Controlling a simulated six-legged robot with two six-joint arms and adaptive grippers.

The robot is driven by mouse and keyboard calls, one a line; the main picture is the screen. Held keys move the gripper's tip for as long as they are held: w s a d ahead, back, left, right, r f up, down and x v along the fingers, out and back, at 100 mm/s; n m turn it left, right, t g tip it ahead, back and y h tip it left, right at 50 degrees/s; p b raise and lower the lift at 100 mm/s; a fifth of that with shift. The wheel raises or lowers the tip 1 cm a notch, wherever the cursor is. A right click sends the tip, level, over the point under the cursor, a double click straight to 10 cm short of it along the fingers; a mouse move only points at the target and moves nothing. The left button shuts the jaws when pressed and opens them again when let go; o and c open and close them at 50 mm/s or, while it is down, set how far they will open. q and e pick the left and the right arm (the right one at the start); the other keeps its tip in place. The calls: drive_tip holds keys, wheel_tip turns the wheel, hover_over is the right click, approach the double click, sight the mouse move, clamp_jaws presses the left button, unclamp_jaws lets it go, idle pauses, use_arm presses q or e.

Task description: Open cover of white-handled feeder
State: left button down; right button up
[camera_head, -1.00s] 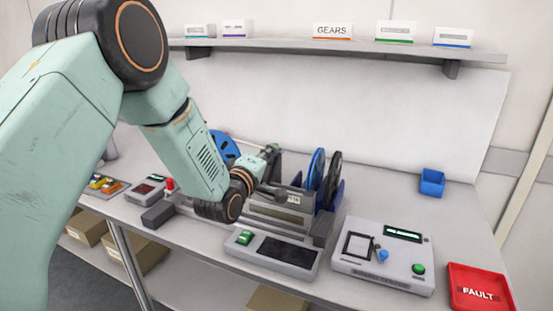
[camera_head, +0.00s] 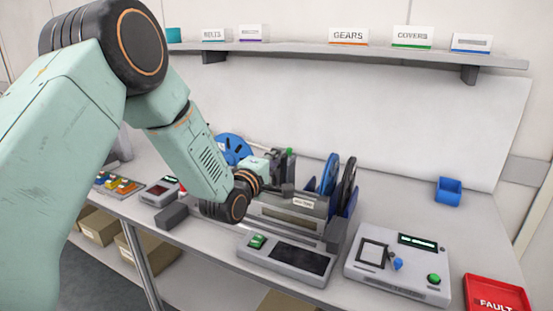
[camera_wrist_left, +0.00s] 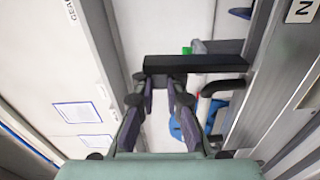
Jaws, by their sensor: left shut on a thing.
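My left gripper (camera_head: 284,189) reaches from the left over the grey feeder unit (camera_head: 290,222) on the bench. In the left wrist view the fingers of the left gripper (camera_wrist_left: 163,84) are closed on the left end of a dark bar (camera_wrist_left: 200,64). The bar runs sideways past the fingertips. Blue reel (camera_head: 329,174) and black reel (camera_head: 348,182) stand upright behind the unit. I cannot pick out a white handle; the arm and wrist hide part of the feeders. My right gripper is not in view.
A grey panel with a dark screen (camera_head: 296,259) lies in front of the feeder unit. A white tester box (camera_head: 390,287), red fault tray (camera_head: 496,282) and blue bin (camera_head: 448,189) are to the right. A labelled shelf (camera_head: 400,57) runs above.

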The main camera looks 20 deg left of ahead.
use_arm(q)
drive_tip(key=c, duration=1.4)
unclamp_jaws()
drive_tip(key=shift+o, duration=0.2)
drive_tip(key=shift+s, duration=0.1)
drive_tip(key=s, duration=1.1)
drive_tip(key=shift+s+a, duration=0.2)
drive_tip(key=shift+s, duration=0.2)
